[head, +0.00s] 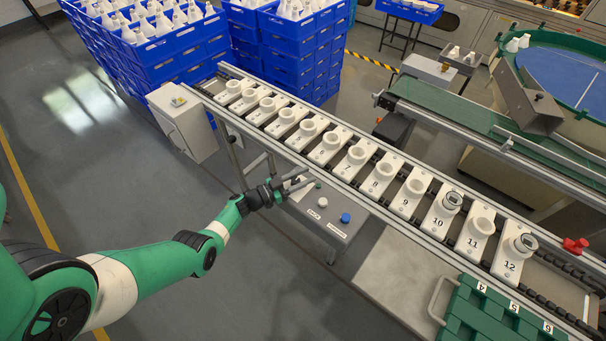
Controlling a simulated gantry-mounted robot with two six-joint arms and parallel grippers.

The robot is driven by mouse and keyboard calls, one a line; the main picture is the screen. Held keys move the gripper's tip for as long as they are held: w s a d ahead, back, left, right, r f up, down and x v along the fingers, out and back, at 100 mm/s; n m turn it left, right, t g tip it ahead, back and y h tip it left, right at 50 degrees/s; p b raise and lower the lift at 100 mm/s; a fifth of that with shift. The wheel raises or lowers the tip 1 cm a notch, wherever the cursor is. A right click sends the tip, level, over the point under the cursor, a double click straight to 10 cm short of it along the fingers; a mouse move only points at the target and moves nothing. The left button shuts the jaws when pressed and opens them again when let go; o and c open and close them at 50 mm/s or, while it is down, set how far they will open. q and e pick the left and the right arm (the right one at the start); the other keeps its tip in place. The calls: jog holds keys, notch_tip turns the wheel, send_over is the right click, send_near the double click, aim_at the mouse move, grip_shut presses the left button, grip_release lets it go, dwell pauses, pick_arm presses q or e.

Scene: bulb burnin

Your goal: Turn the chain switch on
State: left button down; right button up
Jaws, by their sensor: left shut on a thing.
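My left gripper (299,183) reaches in from the left to the grey control panel (335,236) below the front of the conveyor. Its fingers are at the panel's upper left end, shut on what appears to be the chain switch, which the fingers mostly hide. The switch's position cannot be read. On the same panel are a white knob (322,202) and a blue knob (345,218), each with a small label nearby. My right gripper is not in view.
The chain conveyor (300,158) carries numbered white socket blocks; those at 10 and 12 hold round gauge-like items. Blue crates (180,60) of white bulbs stand behind. A green case (490,312) is at the lower right. A red object (575,245) sits by the conveyor's right end.

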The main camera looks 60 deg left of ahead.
pick_arm(q)
jog(key=shift+d+m+h, duration=0.1)
jog(key=shift+m+h, duration=0.4)
jog(key=shift+h, duration=0.3)
jog(key=shift+d+b, duration=0.1)
jog(key=shift+b, duration=0.2)
jog(key=shift+c, duration=2.2)
grip_release()
jog(key=s+p, duration=0.3)
jog(key=s, duration=0.8)
jog(key=shift+s+a, duration=0.3)
